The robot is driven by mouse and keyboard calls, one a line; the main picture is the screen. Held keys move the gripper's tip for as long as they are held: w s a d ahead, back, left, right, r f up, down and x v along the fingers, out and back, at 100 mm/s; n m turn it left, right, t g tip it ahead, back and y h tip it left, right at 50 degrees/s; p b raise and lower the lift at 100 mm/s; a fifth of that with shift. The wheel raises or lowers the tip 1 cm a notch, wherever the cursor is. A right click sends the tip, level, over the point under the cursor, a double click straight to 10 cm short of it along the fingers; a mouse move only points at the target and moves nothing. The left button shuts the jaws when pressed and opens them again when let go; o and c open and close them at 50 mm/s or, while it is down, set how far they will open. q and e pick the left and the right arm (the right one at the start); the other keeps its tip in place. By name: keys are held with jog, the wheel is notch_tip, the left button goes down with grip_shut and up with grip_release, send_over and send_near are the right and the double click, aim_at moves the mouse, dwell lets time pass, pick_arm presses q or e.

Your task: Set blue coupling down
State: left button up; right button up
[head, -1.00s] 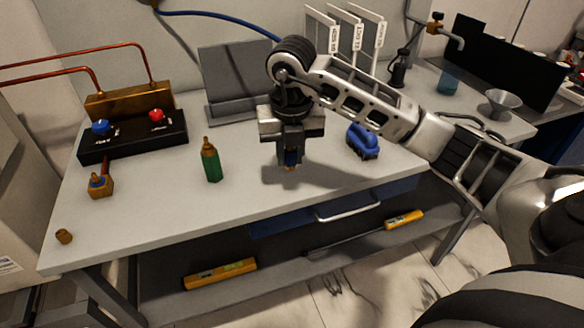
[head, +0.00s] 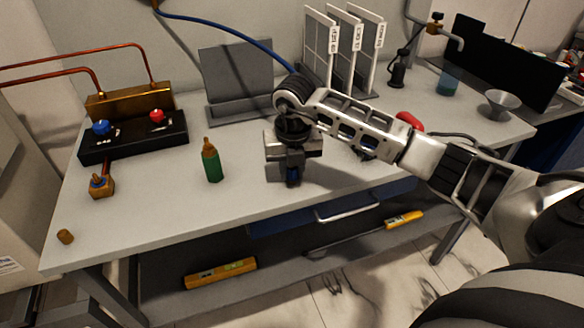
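The blue coupling (head: 293,180) shows as a small dark blue piece between the fingers of my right gripper (head: 292,170). The gripper points down over the front middle of the workbench (head: 240,195) and looks shut on the coupling. The fingers hide most of it. The coupling's lower end is at or very near the bench top; I cannot tell whether it touches. A green coupling (head: 213,167) with a brass tip stands upright to the left of the gripper. My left gripper is not in view.
A black box with blue and red knobs (head: 133,136), a brass fitting (head: 101,186) and a small brass cap (head: 65,237) are on the left. A grey stand (head: 237,75) and white panels (head: 343,50) are behind. A red object (head: 409,121) shows behind my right arm.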

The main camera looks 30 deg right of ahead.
jog(key=o, duration=0.3)
jog(key=shift+o, duration=0.2)
